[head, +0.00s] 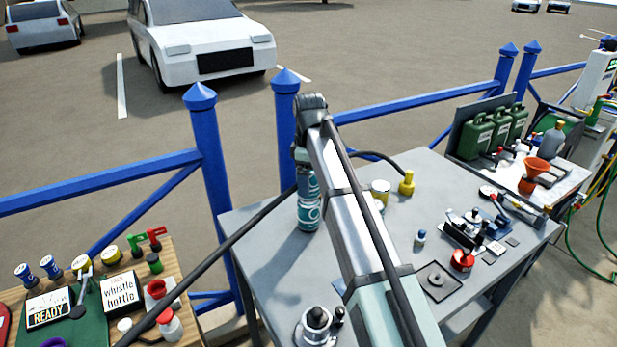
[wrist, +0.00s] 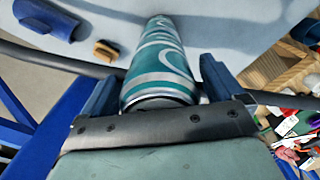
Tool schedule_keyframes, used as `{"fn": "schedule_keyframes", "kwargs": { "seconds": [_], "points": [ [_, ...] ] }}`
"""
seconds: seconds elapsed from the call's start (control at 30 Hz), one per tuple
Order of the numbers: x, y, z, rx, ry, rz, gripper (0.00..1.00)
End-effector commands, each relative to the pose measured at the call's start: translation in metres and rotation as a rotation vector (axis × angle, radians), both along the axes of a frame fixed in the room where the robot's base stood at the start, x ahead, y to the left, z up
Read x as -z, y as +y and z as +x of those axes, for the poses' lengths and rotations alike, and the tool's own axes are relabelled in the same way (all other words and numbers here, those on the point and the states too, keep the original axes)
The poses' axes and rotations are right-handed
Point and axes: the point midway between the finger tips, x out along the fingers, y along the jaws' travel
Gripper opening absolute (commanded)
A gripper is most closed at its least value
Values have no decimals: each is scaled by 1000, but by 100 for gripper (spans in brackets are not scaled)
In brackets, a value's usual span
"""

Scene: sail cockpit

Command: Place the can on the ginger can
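Two teal-and-white cans stand in line, one above the other, at the left side of the grey table in the head view. The upper one, the can (head: 307,185), is directly under my gripper (head: 304,163). The lower one, the ginger can (head: 308,214), is upright on the table. I cannot tell whether the two touch. In the wrist view, the can (wrist: 158,75) lies between the two fingers of my gripper (wrist: 160,80), which look closed on its sides. My arm hides part of the table behind it.
On the grey table (head: 270,255) are a yellow tin (head: 380,188), a yellow bottle (head: 406,184), a small blue-capped bottle (head: 420,238), a dark tray (head: 437,280) and a silver pot (head: 316,325). Blue fence posts (head: 286,120) rise just behind the cans.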

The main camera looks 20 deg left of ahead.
Motion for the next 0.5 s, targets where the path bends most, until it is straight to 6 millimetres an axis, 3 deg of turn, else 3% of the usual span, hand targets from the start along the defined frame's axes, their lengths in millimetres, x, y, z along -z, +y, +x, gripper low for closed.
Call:
{"fn": "schedule_keyframes", "kwargs": {
  "seconds": [0.3,0.5],
  "points": [
    [-3,0,0,0,-1,0,96],
    [-26,1,1,0,-1,1,96]
  ]
}}
